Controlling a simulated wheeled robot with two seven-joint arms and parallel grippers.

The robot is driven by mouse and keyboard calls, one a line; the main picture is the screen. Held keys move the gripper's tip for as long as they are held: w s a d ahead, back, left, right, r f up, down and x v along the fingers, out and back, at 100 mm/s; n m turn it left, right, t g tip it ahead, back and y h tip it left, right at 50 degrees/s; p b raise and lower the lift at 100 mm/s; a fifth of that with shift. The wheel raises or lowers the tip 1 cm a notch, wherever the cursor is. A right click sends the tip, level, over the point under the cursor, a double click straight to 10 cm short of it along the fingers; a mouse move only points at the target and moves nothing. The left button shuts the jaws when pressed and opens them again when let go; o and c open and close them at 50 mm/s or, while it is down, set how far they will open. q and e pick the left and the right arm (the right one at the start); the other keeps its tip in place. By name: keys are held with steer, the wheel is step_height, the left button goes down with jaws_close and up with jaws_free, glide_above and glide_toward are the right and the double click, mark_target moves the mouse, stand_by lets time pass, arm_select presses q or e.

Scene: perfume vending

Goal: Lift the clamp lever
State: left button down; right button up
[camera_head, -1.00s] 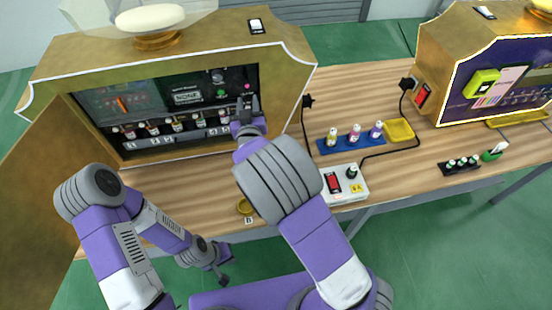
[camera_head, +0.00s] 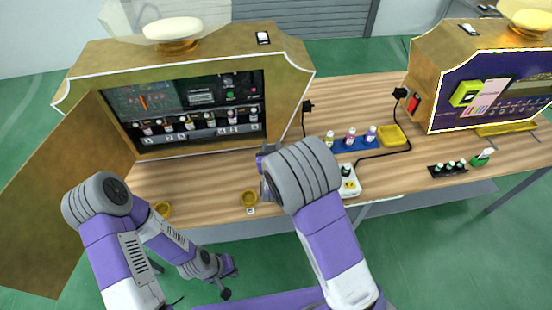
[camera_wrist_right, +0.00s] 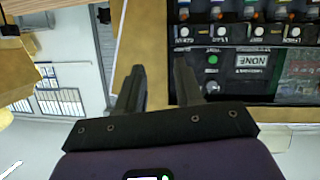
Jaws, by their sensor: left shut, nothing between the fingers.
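The vending machine (camera_head: 185,57) stands open at the left of the head view. Its recess holds a row of small bottles (camera_head: 189,123) above white-marked holders (camera_head: 230,129). I cannot tell a clamp lever apart in these views. My right gripper (camera_head: 264,160), mostly hidden by its forearm in the head view, is outside the recess, in front of its right edge. In the right wrist view its fingers (camera_wrist_right: 158,85) are apart with nothing between them, and the panel appears beyond them. My left gripper (camera_head: 228,282) is shut and empty, low in front of the table.
The open machine door (camera_head: 65,195) is at the left. Two yellow dishes (camera_head: 249,197) (camera_head: 161,208) sit near the table's front edge. A second machine (camera_head: 490,80) stands far right.

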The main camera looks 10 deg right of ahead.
steer(key=shift+s+d+f+g, duration=0.2)
steer(key=shift+s+f, duration=0.15)
steer(key=shift+f, duration=0.3)
steer(key=shift+s+d+f+g, duration=0.15)
steer(key=shift+s+f, duration=0.2)
steer(key=shift+f, duration=0.3)
steer(key=shift+w, duration=0.1)
